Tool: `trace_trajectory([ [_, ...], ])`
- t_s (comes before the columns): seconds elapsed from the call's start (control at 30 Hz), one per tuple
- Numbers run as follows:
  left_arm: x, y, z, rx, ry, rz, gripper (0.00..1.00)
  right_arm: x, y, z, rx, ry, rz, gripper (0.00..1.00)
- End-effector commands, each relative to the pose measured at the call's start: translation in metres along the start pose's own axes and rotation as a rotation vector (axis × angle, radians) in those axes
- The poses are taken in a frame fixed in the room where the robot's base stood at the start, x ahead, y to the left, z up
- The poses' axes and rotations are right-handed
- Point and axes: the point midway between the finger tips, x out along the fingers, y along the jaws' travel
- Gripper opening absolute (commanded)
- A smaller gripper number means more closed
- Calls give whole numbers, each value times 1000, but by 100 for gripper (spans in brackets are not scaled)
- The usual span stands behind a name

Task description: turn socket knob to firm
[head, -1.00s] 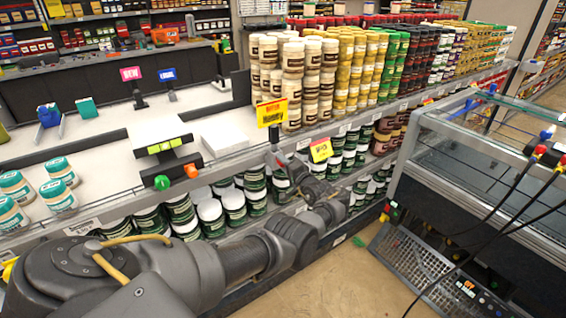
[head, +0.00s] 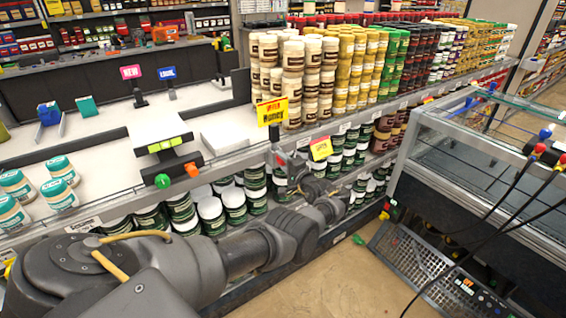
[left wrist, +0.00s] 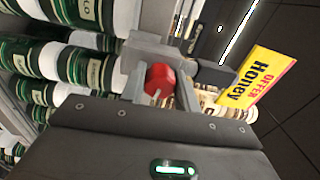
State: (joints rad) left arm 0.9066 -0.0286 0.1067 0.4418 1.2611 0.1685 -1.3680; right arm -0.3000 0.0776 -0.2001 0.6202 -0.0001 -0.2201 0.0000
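My left gripper (head: 280,152) is in front of the shelf edge, beside the yellow Honey sign. In the left wrist view its fingers (left wrist: 160,82) are apart, with a red faceted piece (left wrist: 160,79) between them. I cannot tell whether they touch it, or whether it is the socket knob. A small device on the counter carries a green knob (head: 162,181) and an orange knob (head: 192,170), left of my gripper and apart from it. No lettering reading "firm" can be made out. My right gripper is not in view.
Stacked jars (head: 293,80) stand on the counter behind my gripper, and dark jars (head: 235,205) fill the shelf below. The Honey sign (head: 272,111) and another yellow sign (head: 321,148) are close to the gripper.

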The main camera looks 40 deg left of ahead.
Motion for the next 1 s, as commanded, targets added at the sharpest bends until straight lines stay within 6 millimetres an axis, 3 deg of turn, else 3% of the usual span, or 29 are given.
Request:
trace_trajectory([
  [0.03, 0, -1, 0, -1, 0, -1, 38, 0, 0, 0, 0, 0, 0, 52],
  [0.13, 0, -1, 0, -1, 0, -1, 51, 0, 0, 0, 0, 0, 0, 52],
  [0.47, -3, 0, 0, -1, 0, 0, 52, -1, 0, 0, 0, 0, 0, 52],
  [0.57, -13, -1, -1, -1, 1, 1, 52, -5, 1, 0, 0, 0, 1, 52],
  [1.0, -93, 0, -1, -2, 1, 1, 52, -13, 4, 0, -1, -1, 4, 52],
])
